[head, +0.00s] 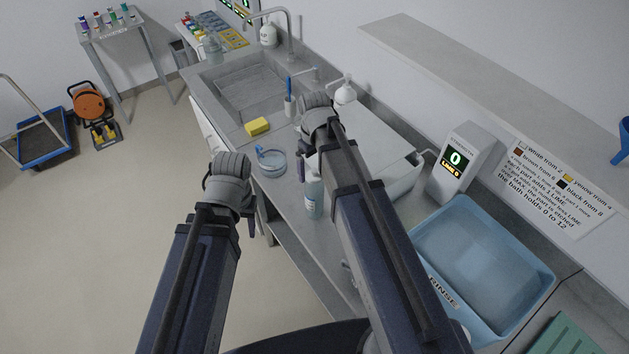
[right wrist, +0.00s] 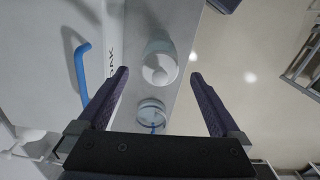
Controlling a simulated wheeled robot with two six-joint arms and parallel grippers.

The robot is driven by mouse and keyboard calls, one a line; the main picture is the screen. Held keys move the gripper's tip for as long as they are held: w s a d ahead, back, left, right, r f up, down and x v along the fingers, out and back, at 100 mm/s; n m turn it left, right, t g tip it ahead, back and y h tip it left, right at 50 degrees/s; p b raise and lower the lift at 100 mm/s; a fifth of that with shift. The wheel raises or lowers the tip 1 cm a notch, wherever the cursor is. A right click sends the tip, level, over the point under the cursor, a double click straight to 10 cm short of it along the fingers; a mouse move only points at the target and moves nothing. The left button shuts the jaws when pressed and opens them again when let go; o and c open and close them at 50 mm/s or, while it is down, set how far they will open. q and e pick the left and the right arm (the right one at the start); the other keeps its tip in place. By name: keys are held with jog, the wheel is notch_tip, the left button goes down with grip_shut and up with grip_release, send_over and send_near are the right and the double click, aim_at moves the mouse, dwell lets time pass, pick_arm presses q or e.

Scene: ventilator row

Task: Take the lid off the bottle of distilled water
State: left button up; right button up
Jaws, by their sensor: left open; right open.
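A pale, translucent bottle with a white label (head: 313,197) stands upright on the counter near its front edge; its print is too small to read. In the right wrist view the bottle (right wrist: 158,47) is seen from above, with a round whitish top (right wrist: 159,70). My right gripper (right wrist: 160,74) is open, its fingers on either side of the bottle top in that view, not visibly touching it. In the head view the right gripper (head: 302,163) partly hides behind its own arm, close to the bottle. My left gripper (head: 250,228) is open and empty, left of the bottle beyond the counter edge.
A round clear dish (head: 271,162) with a blue-handled item and a yellow sponge (head: 257,127) lie beyond the bottle. A white tub (head: 405,180), a strength meter (head: 458,162) and a blue rinse basin (head: 535,277) stand right.

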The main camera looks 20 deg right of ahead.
jog(key=shift+f+b, duration=0.35)
jog(key=shift+f, duration=0.45)
jog(key=shift+r, duration=0.1)
jog(key=shift+c, duration=0.4)
jog(key=c, duration=1.3)
